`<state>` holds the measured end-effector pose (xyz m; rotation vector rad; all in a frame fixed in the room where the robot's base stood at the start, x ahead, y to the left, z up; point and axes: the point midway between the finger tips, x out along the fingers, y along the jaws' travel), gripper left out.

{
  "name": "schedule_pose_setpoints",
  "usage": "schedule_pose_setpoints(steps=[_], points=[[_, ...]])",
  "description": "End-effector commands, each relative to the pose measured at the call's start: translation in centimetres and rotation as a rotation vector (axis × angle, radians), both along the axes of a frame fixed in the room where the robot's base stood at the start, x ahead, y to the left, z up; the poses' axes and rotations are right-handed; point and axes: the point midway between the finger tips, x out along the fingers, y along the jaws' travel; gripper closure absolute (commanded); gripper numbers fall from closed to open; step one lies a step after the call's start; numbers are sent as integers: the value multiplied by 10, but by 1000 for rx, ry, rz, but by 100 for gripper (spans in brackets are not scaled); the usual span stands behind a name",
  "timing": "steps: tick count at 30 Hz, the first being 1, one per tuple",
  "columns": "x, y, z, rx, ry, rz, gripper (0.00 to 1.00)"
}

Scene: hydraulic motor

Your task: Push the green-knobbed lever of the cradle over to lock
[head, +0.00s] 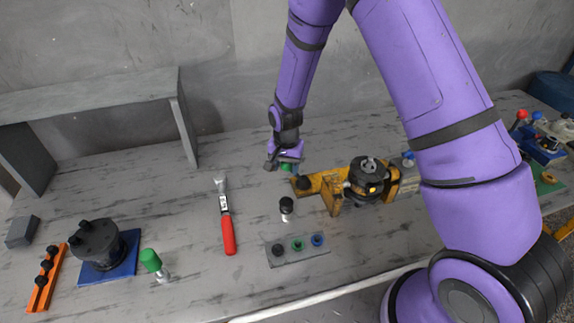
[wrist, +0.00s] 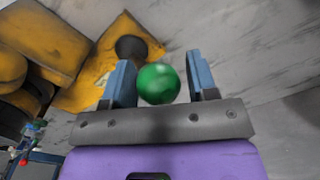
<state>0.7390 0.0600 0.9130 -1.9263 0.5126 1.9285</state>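The yellow cradle (head: 331,197) stands on the bench, holding a dark round motor (head: 368,176). Its green knob (wrist: 158,84) shows in the wrist view between the two blue fingers of my gripper (wrist: 161,72). The knob is close to the left finger, and a narrow gap shows at the right finger. In the head view my gripper (head: 285,160) is low at the left end of the cradle, with a bit of green showing beneath it. The lever's shaft is hidden, so its angle cannot be told.
A red-handled tool (head: 228,232) lies to the left. A grey shelf (head: 90,95) is at the back left. Bench behind my gripper is clear.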

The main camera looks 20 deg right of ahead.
Motion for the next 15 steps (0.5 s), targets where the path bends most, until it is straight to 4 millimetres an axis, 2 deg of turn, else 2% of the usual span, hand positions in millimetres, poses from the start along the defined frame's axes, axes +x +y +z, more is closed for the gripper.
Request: schedule_pose_setpoints(steps=[9,15], points=[[0,-1,1,-1,0,-1,38],[1,-1,12,-1,-2,-1,38]])
